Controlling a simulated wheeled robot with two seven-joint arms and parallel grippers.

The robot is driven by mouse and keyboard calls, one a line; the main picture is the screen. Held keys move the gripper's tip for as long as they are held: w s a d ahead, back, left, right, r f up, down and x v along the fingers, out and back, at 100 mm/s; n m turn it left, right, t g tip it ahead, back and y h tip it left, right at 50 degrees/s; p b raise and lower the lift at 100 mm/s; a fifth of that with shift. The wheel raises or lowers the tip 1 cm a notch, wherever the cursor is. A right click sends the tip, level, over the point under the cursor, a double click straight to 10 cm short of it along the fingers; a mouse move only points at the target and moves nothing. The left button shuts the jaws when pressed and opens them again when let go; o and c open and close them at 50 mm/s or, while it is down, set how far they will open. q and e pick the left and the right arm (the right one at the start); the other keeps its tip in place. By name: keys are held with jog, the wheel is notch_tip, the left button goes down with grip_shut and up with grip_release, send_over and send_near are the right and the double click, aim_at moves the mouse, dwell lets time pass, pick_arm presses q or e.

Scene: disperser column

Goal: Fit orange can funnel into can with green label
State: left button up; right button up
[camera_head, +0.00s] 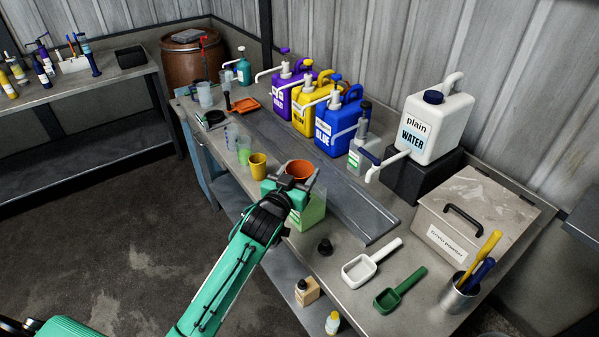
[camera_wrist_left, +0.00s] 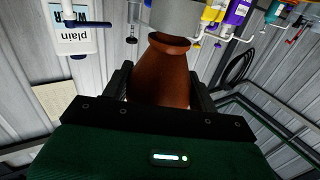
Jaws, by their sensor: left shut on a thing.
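The orange funnel (camera_head: 299,169) is between the fingers of my left gripper (camera_head: 296,181), which is shut on it. The funnel's wide round mouth faces up in the head view. The can with green label (camera_head: 311,213) stands on the bench just below, partly hidden by my gripper. In the left wrist view, the funnel (camera_wrist_left: 165,72) fills the space between the fingers, and its narrower end meets a grey cylinder shape (camera_wrist_left: 186,14) at the top edge. I cannot tell whether the spout is inside the can. My right gripper is not in view.
A black cap (camera_head: 325,247), a white scoop (camera_head: 360,269) and a green scoop (camera_head: 387,300) lie right of the can. A yellow cup (camera_head: 258,165) stands close on the left. A metal channel (camera_head: 340,204) runs behind. The white water jug (camera_head: 434,125) stands at the back right.

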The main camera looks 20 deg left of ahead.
pick_arm(q)
jog(key=shift+f, duration=0.3)
jog(key=o, duration=1.1)
